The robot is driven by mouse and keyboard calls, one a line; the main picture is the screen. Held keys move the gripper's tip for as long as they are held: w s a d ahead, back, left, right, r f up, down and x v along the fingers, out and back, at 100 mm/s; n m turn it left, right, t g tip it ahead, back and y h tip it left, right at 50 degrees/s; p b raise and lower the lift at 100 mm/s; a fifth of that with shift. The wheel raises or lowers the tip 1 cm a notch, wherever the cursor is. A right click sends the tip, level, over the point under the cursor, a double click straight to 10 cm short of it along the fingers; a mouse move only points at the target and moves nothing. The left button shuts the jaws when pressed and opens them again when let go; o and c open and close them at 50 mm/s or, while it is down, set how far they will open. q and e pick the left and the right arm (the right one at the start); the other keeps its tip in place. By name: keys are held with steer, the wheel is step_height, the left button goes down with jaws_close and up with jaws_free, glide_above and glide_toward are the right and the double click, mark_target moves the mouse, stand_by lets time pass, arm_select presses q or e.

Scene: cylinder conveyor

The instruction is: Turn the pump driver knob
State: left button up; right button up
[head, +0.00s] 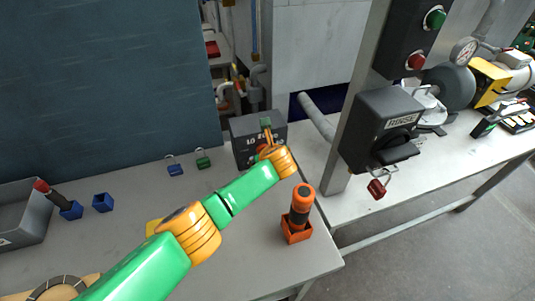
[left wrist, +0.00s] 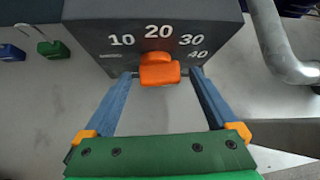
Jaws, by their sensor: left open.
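An orange knob (left wrist: 160,70) sticks out below the 20. My left gripper (left wrist: 161,76) is open, with one blue finger on each side of the knob. Small gaps seem to show between fingers and knob; contact is hard to judge. My right gripper is not in view.
An orange-and-black tool (head: 301,205) stands in an orange holder (head: 296,232) right of my forearm. Blue (head: 175,170) and green (head: 203,162) padlocks lie left of the box. A RINSE box (head: 380,130) hangs on a post (head: 350,120) to the right.

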arm_select(q)
steer(key=p+v, duration=0.2)
steer(key=v, duration=0.4)
steer(key=shift+s+r, duration=0.3)
steer(key=shift+s, duration=0.05)
steer(key=shift+p, duration=0.3)
